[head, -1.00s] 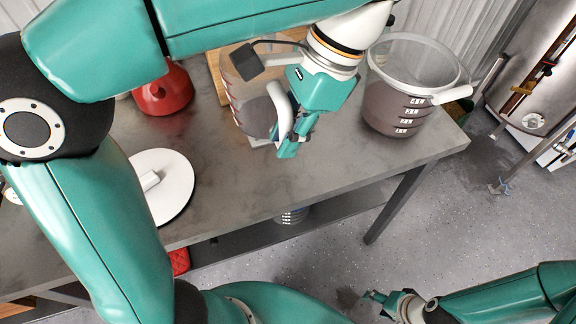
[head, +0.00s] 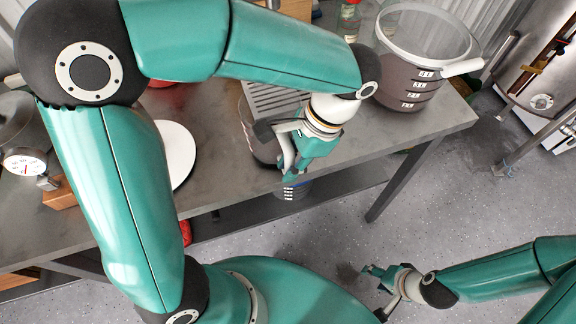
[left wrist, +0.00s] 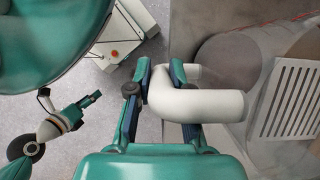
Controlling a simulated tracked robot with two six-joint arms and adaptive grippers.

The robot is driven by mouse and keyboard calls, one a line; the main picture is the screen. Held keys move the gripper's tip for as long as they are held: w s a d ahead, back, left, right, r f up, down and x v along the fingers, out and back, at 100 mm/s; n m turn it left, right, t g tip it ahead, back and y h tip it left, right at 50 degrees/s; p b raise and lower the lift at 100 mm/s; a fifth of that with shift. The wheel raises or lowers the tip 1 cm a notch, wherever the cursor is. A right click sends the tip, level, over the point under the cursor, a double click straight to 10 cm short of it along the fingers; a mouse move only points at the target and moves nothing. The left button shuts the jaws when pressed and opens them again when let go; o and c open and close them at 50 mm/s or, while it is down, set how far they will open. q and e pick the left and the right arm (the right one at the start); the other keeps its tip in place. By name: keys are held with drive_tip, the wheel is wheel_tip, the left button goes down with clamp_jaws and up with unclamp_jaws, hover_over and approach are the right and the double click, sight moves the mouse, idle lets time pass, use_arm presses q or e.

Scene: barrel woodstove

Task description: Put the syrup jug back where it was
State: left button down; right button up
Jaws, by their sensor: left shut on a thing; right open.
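The syrup jug (head: 264,150) is clear with dark liquid low inside and has a thick white handle. My arm and gripper hide much of it in the head view. My left gripper (head: 292,176) is shut on the handle, near the front edge of the table. In the left wrist view the handle (left wrist: 205,106) lies between the fingers, with the clear jug wall (left wrist: 232,58) behind it. I cannot tell whether the jug's base touches the table. My right gripper (head: 376,278) is open and empty, low over the floor; it also shows in the left wrist view (left wrist: 90,101).
A slatted metal grate (head: 272,98) lies behind the jug. A large clear container (head: 415,75) with dark liquid and marks stands at the table's right end. A white disc (head: 176,150) lies left of the jug. A dial scale (head: 25,162) stands far left. Bare table (head: 345,140) shows right of the gripper.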

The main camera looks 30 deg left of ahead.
use_arm(q)
drive_tip(key=shift+f, duration=0.9)
drive_tip(key=shift+f, duration=0.15)
drive_tip(key=c, duration=1.1)
unclamp_jaws()
drive_tip(key=shift+o, duration=0.2)
drive_tip(key=v, duration=1.2)
